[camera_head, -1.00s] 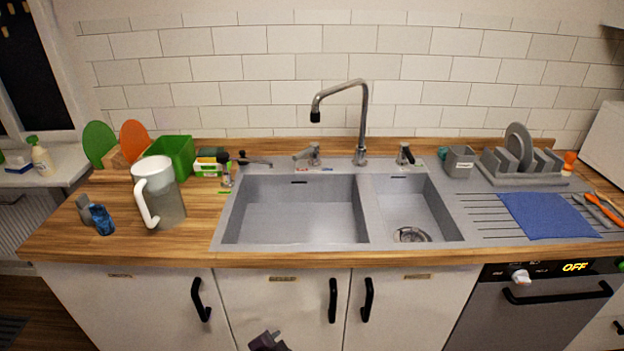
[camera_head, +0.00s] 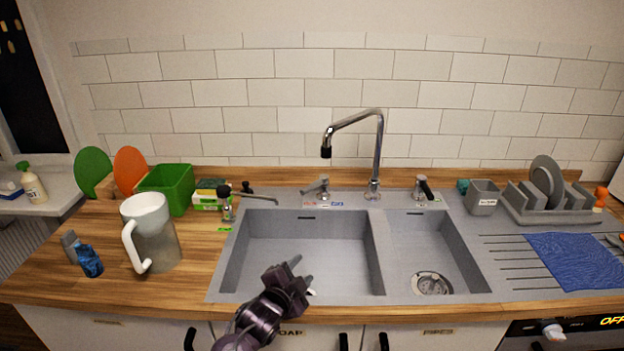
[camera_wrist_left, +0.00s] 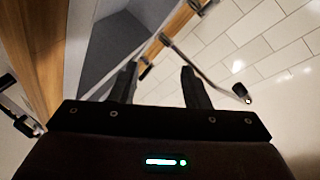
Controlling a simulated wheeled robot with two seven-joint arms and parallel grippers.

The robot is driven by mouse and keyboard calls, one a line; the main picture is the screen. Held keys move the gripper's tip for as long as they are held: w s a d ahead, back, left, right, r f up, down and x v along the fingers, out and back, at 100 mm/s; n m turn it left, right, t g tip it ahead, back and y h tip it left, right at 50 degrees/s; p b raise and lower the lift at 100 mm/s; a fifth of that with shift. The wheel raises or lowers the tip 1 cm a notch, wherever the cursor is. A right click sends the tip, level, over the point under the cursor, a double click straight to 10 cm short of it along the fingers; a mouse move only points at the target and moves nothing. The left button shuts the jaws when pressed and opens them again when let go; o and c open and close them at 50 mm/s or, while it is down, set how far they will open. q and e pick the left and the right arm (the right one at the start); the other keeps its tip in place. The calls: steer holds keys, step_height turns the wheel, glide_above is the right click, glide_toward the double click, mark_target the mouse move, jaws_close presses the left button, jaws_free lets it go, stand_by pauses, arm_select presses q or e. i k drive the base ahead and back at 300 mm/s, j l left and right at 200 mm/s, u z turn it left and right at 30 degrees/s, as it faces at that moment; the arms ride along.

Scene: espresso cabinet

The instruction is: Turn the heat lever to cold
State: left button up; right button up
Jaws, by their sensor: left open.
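The heat lever (camera_head: 318,187) is a small metal handle on the sink's back ledge, left of the tall faucet (camera_head: 376,150). It points to the left, and red and blue marks sit on the ledge just below it. My left gripper (camera_head: 302,276) is over the front part of the large basin, open and empty, well apart from the lever. In the left wrist view its two dark fingers (camera_wrist_left: 160,76) are spread, with the curved faucet (camera_wrist_left: 207,72) beyond them. I cannot clearly make out the heat lever in that view.
A second, black-topped lever (camera_head: 424,188) stands right of the faucet. A soap dispenser (camera_head: 228,205) with a long spout is at the left ledge. A white pitcher (camera_head: 152,232) and green bin (camera_head: 168,187) stand left. Both basins (camera_head: 300,245) look empty.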

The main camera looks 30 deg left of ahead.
mark_target(324, 178)
steer(key=i+j, duration=0.7)
steer(key=i, duration=0.25)
